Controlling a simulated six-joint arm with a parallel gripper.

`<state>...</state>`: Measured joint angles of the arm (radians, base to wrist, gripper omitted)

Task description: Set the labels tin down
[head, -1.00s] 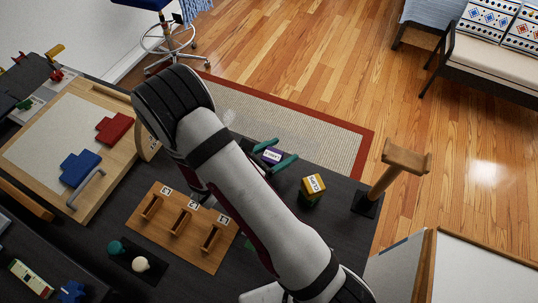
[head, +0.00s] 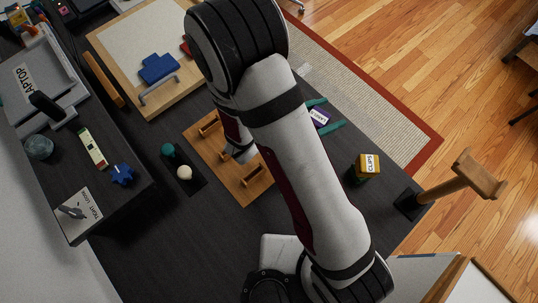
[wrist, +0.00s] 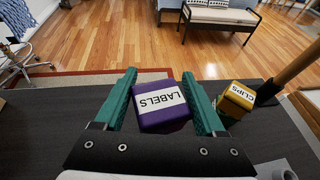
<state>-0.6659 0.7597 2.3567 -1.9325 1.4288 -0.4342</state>
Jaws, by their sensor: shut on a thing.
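The labels tin (wrist: 161,106) is a purple box with a white label reading LABELS. It sits between the two teal fingers of my gripper (wrist: 160,76) in the wrist view. My gripper is shut on it. In the head view the labels tin (head: 320,116) shows between the fingers beside my arm, over the dark desk (head: 345,217). My arm hides part of the gripper there. I cannot tell whether the tin's underside touches the desk.
The yellow clips tin (head: 367,161) sits on something green to the right of the labels tin. A wooden stand (head: 447,187) rises near the desk's right edge. A wooden holder (head: 206,133) with pegs lies left of my arm. Dark desk around the clips tin is clear.

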